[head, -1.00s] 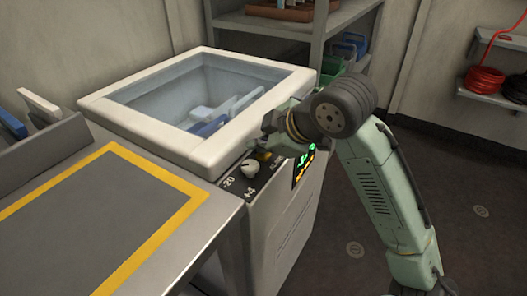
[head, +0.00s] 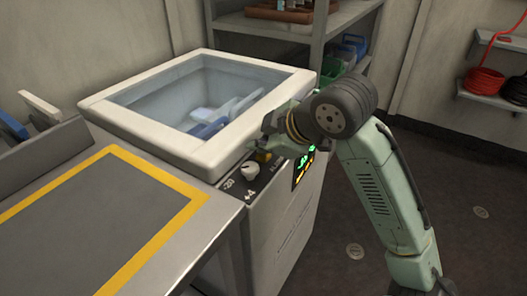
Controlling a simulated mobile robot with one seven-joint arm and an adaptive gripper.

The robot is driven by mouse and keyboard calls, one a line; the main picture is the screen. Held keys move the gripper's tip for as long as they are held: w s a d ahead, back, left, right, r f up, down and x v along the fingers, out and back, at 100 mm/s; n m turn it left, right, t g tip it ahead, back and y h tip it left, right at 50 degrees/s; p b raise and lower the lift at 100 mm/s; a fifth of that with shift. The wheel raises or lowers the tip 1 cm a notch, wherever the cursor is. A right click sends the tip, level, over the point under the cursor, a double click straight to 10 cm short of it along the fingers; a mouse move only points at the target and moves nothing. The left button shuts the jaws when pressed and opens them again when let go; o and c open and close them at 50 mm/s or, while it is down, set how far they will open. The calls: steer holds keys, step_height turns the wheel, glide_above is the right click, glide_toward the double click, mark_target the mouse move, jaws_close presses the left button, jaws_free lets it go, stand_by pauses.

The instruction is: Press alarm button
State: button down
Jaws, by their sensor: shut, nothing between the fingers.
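The chest freezer (head: 150,139) has a control strip (head: 229,197) on its front edge. A small yellow part (head: 263,156), which looks like the alarm button, sits on this strip beside a pale round knob (head: 250,169). Lettering beside it is too small to read surely. My gripper (head: 259,149) is shut and empty, pointing down to the left just above the yellow part. The gripper partly covers the yellow part, and I cannot tell whether they touch.
A lit display (head: 304,164) is on the freezer's front, close under my wrist. A bench with a yellow-bordered mat (head: 182,208) adjoins the freezer at left. A grey shelf (head: 345,25) stands behind. The floor at right is open.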

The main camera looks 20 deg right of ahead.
mark_target(262, 157)
steer(key=shift+r+p, duration=0.45)
steer(key=shift+r, duration=0.3)
step_height(262, 157, up, 5)
steer(key=p, duration=0.4)
stand_by(0.4)
